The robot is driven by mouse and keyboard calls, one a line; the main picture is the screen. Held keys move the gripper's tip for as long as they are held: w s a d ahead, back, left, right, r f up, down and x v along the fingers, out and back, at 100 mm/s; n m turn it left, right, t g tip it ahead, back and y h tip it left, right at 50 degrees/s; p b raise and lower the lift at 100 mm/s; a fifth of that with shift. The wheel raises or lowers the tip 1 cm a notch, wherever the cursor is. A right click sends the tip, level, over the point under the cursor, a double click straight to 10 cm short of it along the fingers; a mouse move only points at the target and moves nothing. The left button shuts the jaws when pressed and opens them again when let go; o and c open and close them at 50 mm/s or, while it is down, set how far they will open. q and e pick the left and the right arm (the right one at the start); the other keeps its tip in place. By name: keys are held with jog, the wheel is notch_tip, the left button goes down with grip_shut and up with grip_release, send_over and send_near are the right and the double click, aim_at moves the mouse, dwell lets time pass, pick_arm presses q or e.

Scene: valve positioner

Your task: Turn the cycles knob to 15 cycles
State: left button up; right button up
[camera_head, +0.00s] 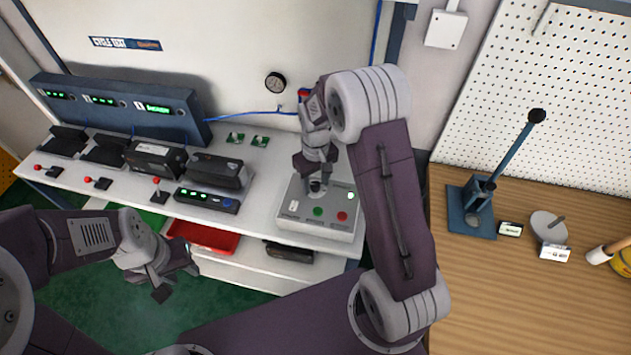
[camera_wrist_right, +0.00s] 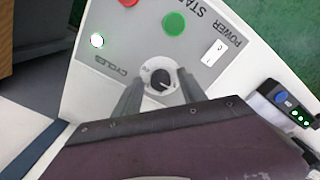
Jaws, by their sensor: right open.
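The cycles knob (camera_wrist_right: 160,80) is a black knob with a pale pointer line on a light round dial, beside the printed word CYCLES in the right wrist view. It sits on a grey control box (camera_head: 315,225) on the bench. My right gripper (camera_wrist_right: 158,88) is open, with one finger on each side of the knob; I cannot tell whether they touch it. In the head view my right gripper (camera_head: 316,182) points down at the box and partly hides the knob. The dial's numbers are too small to read. My left gripper (camera_head: 170,280) hangs in front of the bench, away from the box; its jaw opening is unclear.
The box also has a green button (camera_wrist_right: 174,23), a red button (camera_wrist_right: 128,2), a lit lamp (camera_wrist_right: 97,40) and a white power switch (camera_wrist_right: 214,52). Black devices (camera_head: 215,170) stand left of it. A wooden table (camera_head: 530,290) is at the right.

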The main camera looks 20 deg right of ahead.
jog(key=shift+f, duration=0.1)
jog(key=shift+c, duration=0.3)
grip_shut()
